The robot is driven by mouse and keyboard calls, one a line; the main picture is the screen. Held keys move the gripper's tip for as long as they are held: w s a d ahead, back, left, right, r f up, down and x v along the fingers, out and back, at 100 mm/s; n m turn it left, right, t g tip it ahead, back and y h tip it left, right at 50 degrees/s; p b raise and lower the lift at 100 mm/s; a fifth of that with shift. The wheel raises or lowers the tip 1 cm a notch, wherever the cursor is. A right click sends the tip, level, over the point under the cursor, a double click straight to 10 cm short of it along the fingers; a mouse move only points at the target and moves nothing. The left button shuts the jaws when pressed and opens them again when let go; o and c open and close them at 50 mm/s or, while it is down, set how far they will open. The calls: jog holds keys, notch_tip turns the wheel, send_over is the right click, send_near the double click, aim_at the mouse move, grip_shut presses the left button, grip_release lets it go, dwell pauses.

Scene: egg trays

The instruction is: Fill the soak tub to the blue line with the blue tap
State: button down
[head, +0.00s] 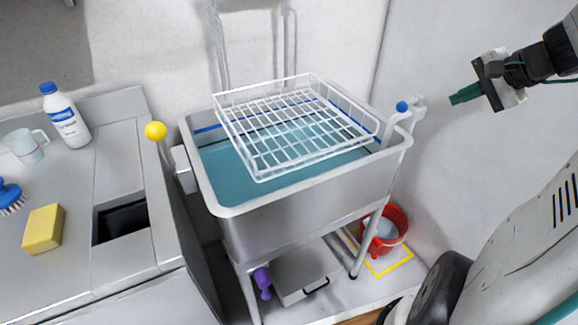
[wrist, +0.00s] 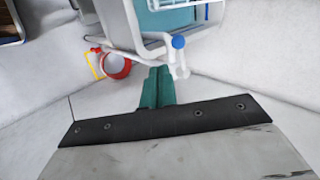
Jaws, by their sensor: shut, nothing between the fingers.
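The steel soak tub (head: 300,215) stands on legs and holds blue-tinted water (head: 228,175). A blue line (head: 208,129) runs along its inner wall; the water surface looks a little below it where both show. The blue tap (head: 402,106), a blue ball on a pale fitting, is at the tub's right corner. It also shows in the wrist view (wrist: 178,42). No stream is visible. My gripper (head: 465,94) has green fingers, shut and empty, to the right of the blue tap and apart from it. In the wrist view its fingers (wrist: 157,85) point toward the tap area.
A white wire rack (head: 290,130) lies across the tub. A yellow ball knob (head: 155,130) is at its left. A red bucket (head: 394,228) stands below right within a yellow floor outline. The left counter (head: 95,215) holds a bottle, mug, brush and sponge. Walls stand behind and right.

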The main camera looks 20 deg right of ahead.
jog(key=c, duration=1.1)
grip_release()
jog(key=shift+o, duration=0.2)
jog(key=n+g+y, duration=0.1)
jog(key=n+g, duration=0.4)
jog(key=n, duration=0.2)
send_over(401, 107)
notch_tip(401, 107, down, 3)
jog(key=shift+w+d+r+n+g+h, duration=0.25)
jog(key=shift+d+r+g+h, duration=0.15)
jog(key=shift+d, duration=0.25)
jog(key=shift+w+d+r+n+g+h, duration=0.1)
jog(key=shift+d+r+n+g+h, duration=0.2)
jog(key=shift+d, duration=0.3)
jog(key=f, duration=0.5)
jog(key=a+f, duration=0.1)
jog(key=f, duration=0.1)
jog(key=shift+w+f, duration=0.15)
jog(key=shift+f, duration=0.05)
